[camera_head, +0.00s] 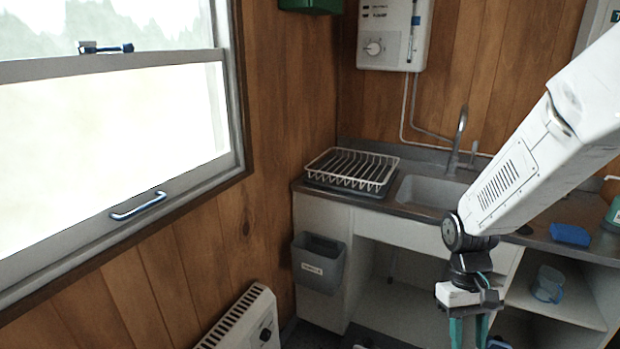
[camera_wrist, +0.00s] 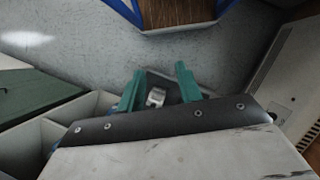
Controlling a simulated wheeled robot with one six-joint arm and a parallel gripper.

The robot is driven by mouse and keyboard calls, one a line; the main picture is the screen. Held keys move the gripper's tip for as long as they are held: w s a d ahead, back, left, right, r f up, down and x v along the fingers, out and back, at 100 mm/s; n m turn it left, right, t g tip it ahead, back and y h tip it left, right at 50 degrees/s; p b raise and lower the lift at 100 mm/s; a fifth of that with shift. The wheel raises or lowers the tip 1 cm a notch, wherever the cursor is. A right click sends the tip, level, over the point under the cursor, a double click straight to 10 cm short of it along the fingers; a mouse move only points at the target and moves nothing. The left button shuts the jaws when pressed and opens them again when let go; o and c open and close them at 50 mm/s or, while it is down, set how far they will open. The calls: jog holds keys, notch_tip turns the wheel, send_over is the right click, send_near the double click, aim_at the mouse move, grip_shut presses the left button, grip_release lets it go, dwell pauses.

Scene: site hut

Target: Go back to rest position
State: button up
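My gripper (camera_head: 468,335) hangs from my white arm at the lower right of the head view, in front of the sink unit. Its fingertips are cut off or hard to see there. Nothing is held.
The sink unit carries a dish rack (camera_head: 352,168), a sink basin (camera_head: 428,190) and a blue sponge-like block (camera_head: 570,234). A grey bin (camera_head: 318,262) hangs on its front. A clear bluish cup (camera_head: 548,284) stands on a shelf. A white heater (camera_head: 243,320) stands along the left wall.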

jog(key=s+a+r+t, duration=0.1)
jog(key=s+r+t, duration=0.2)
jog(key=s+r, duration=0.3)
jog(key=s+a+r+m+t, duration=0.1)
jog(key=s+r, duration=0.6)
jog(key=r, duration=0.7)
jog(key=shift+a+t+y, duration=0.3)
jog(key=shift+a+t, duration=0.4)
jog(key=shift+t, duration=0.3)
